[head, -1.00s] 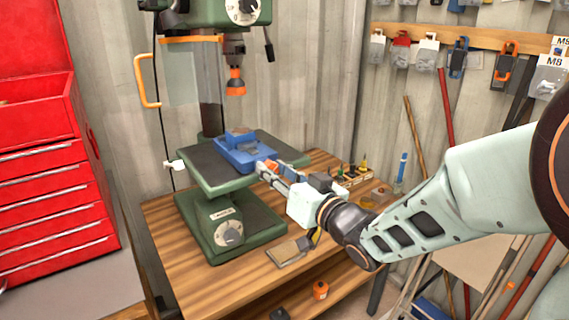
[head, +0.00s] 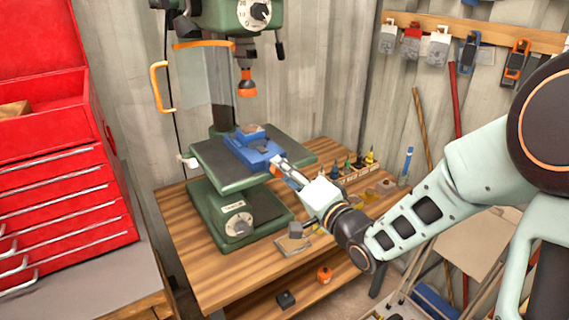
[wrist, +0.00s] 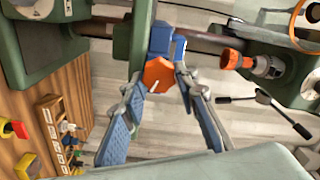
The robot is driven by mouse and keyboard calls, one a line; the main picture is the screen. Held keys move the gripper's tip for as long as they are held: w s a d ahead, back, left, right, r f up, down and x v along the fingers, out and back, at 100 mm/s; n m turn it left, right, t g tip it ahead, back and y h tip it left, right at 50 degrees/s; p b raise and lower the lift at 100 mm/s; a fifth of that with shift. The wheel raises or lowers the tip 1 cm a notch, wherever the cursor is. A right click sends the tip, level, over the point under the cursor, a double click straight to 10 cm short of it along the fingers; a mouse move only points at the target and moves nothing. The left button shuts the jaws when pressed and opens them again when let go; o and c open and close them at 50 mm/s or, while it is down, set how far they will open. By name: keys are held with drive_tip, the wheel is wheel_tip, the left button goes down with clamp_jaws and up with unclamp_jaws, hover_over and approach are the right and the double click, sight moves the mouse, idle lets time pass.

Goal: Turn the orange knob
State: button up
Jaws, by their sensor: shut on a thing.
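The orange knob (wrist: 158,75) is a faceted orange piece with a white mark, on the end of the blue vise (wrist: 162,38). In the head view the blue vise (head: 254,149) sits on the drill press table (head: 215,168), with a small block in its jaws. My gripper (wrist: 160,82) has one finger on each side of the knob and is shut on it. In the head view my gripper (head: 276,168) reaches the vise's near right end. The knob is largely hidden there by the fingers.
The drill chuck (head: 246,82) with its orange tip hangs above the vise. A row of small tools (head: 352,168) stands on the wooden bench (head: 210,279) behind my gripper. A red tool chest (head: 65,190) is at left.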

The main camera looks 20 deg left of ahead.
drive_tip(key=shift+m+p, duration=2.5)
drive_tip(key=shift+m, duration=1.3)
drive_tip(key=o, duration=1.2)
drive_tip(key=shift+c, duration=0.2)
drive_tip(key=shift+f, duration=0.1)
drive_tip(key=v, duration=0.7)
drive_tip(key=shift+d, duration=0.15)
